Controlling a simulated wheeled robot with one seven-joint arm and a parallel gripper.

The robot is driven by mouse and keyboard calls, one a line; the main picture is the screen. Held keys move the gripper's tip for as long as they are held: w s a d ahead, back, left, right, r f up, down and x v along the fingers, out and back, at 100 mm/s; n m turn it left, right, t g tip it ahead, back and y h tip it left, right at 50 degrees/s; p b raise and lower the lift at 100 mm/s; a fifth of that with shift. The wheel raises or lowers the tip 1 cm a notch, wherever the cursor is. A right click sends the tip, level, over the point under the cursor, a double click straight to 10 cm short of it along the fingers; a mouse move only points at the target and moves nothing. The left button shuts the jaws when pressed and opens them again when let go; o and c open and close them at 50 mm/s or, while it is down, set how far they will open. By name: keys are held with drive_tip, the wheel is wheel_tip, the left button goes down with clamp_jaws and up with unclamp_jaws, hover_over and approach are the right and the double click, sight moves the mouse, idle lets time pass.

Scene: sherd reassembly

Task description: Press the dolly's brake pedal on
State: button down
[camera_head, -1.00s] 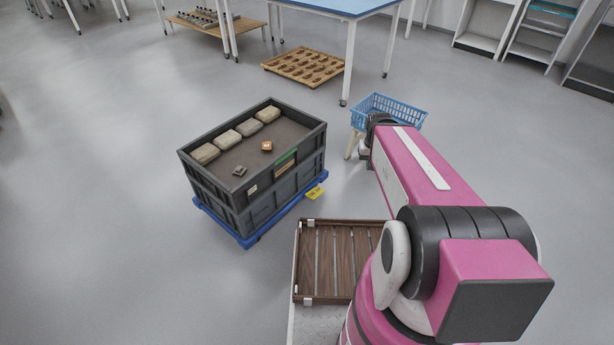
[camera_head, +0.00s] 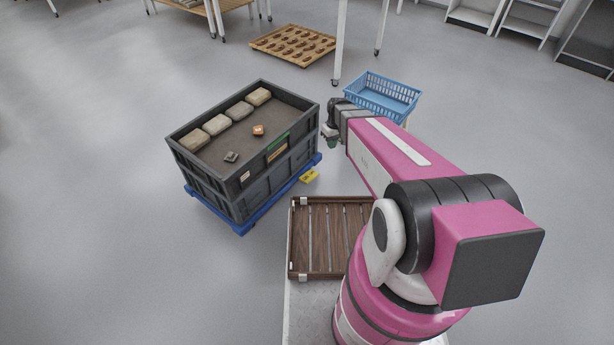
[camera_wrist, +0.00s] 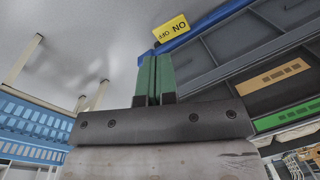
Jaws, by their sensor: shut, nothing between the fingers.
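The brake pedal (camera_head: 309,176) is a small yellow plate at the right side of the blue dolly (camera_head: 246,229). In the wrist view the pedal (camera_wrist: 171,29) shows its ON and OFF lettering, upside down, just beyond my fingertips. The dolly's blue edge (camera_wrist: 205,24) runs beside it. My gripper (camera_wrist: 156,62) has green fingers, shut together and empty. They line up just left of the pedal in that view; I cannot tell the exact gap. In the head view my gripper (camera_head: 332,142) hangs above and to the right of the pedal, apart from it.
A grey crate (camera_head: 222,194) stands on the dolly, holding several stone-like blocks and two small sherds. A blue basket (camera_head: 383,97) stands behind my arm. A slatted wooden tray (camera_head: 300,240) lies in front. Floor left of the crate is clear.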

sight(305, 180)
drive_tip(key=w+a+f+n, duration=0.2)
drive_tip(key=w+a+f, duration=0.1)
drive_tip(key=f, duration=0.4)
drive_tip(key=w+a+f+n, duration=0.2)
drive_tip(key=w+a+f, duration=0.2)
drive_tip(key=a+f, duration=0.1)
drive_tip(key=shift+w+a+f+n+g, duration=0.3)
drive_tip(key=shift+a+f+g, duration=0.1)
drive_tip(key=shift+f, duration=0.45)
drive_tip(key=f, duration=0.4)
drive_tip(key=s+a+f, duration=0.1)
drive_tip(key=f, duration=0.4)
drive_tip(key=s+f, duration=0.1)
drive_tip(key=f, duration=0.3)
drive_tip(key=shift+s+a+f, duration=0.15)
drive_tip(key=shift+a+f, duration=0.15)
drive_tip(key=shift+s, duration=0.1)
drive_tip(key=shift+s+a+t, duration=0.15)
drive_tip(key=shift+t, duration=0.15)
drive_tip(key=shift+s+a+f+t+h, duration=0.25)
drive_tip(key=shift+s+f+t+h, duration=0.1)
drive_tip(key=shift+t+h, duration=0.3)
drive_tip(key=shift+s+a+f, duration=0.15)
drive_tip(key=shift+a+f, duration=0.05)
drive_tip(key=shift+f, duration=0.2)
